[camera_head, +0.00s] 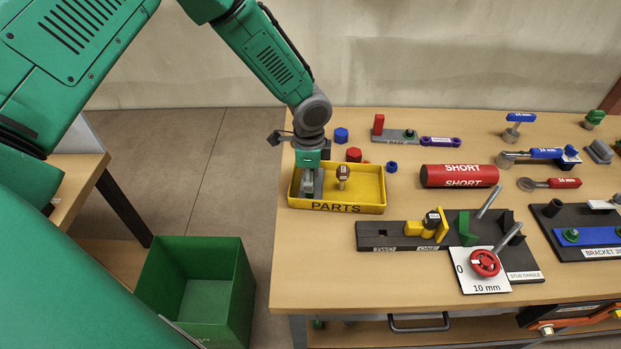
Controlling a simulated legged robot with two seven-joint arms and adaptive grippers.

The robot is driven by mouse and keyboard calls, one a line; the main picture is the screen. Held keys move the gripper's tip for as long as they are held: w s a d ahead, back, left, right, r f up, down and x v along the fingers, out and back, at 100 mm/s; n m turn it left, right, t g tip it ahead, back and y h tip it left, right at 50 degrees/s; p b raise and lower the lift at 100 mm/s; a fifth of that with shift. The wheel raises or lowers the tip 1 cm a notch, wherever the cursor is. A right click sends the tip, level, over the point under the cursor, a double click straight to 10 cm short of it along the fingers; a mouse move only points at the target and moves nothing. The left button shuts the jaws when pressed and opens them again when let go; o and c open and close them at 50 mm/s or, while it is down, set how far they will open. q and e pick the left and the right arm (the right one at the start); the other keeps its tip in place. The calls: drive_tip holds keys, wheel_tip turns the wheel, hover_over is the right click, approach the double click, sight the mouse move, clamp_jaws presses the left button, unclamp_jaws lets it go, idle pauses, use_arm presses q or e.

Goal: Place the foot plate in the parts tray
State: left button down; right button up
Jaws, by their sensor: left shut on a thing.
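The yellow parts tray (350,208), labelled PARTS, stands at the left end of the wooden bench. My left gripper (314,190) points down into the left part of the tray and is shut on a grey piece, which appears to be the foot plate (368,183). The piece is low in the tray, and the gripper hides part of it. I cannot tell if it touches the tray floor. A brown-topped knob (342,173) stands beside the gripper in the tray. My right gripper is not in view.
Blue and red hexagonal pieces (354,155) lie behind the tray. A red SHORT cylinder (459,175) lies to the right. A green bin (200,290) sits on the floor at left.

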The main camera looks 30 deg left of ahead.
use_arm(q)
drive_tip(key=shift+d+f, duration=0.1)
drive_tip(key=shift+f, duration=0.05)
drive_tip(key=shift+d, duration=0.6)
drive_tip(key=c, duration=1.3)
unclamp_jaws()
drive_tip(key=shift+a, duration=0.35)
drive_tip(key=shift+w+a+r, duration=0.1)
drive_tip(key=shift+a+r, duration=0.1)
drive_tip(key=shift+r, duration=0.1)
wheel_tip(320, 180, up, 12)
drive_tip(key=b, duration=0.1)
drive_tip(key=shift+f, duration=0.25)
